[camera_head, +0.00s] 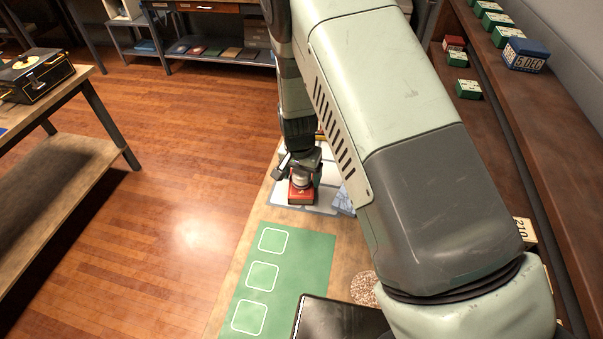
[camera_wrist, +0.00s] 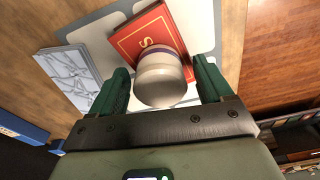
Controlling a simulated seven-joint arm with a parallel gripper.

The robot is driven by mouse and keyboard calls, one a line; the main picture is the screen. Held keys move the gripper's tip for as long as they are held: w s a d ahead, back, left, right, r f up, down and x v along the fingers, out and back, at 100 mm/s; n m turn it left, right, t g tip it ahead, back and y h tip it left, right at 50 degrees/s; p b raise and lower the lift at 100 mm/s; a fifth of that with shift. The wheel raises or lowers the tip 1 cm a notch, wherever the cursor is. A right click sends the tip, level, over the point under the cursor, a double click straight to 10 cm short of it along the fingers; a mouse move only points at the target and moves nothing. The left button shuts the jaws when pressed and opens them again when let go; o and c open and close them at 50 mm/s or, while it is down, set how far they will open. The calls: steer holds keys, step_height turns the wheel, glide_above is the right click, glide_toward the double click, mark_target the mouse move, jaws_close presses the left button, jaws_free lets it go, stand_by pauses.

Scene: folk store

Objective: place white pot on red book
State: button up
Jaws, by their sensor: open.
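The red book (camera_wrist: 139,39), with a gold border and a gold letter, lies on a pale grey and white mat (camera_wrist: 96,38). The book also shows in the head view (camera_head: 302,198). My gripper (camera_wrist: 161,66) is open, with a green finger on each side of the pot and a visible gap to both. The pot's contact with the book is partly hidden.
A marble-patterned book (camera_wrist: 68,75) lies left of the red book in the wrist view. A green mat with white squares (camera_head: 287,247) and a dark object (camera_head: 340,318) lie nearer on the table. A shelf with small blocks (camera_head: 470,88) runs along the right.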

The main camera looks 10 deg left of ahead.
steer(key=shift+r, duration=0.1)
step_height(320, 180, up, 12)
steer(key=s, duration=0.1)
steer(key=shift+s+r, duration=0.15)
steer(key=shift+s, duration=0.05)
step_height(320, 180, up, 12)
steer(key=y, duration=0.1)
glide_above(300, 175)
steer(key=s+d, duration=0.1)
steer(key=d, duration=0.6)
steer(key=s+d+r+t, duration=0.2)
steer(key=s+d+r, duration=0.25)
steer(key=r, duration=0.35)
steer(key=s+d+r+n+t, duration=0.1)
steer(key=s+d+r, duration=0.3)
steer(key=s+d, duration=0.2)
steer(key=s+d+r+n+t, duration=0.1)
steer(key=s+d+r, duration=0.3)
steer(key=s, duration=0.7)
steer(key=shift+d+h, duration=0.4)
steer(key=shift+d, duration=0.45)
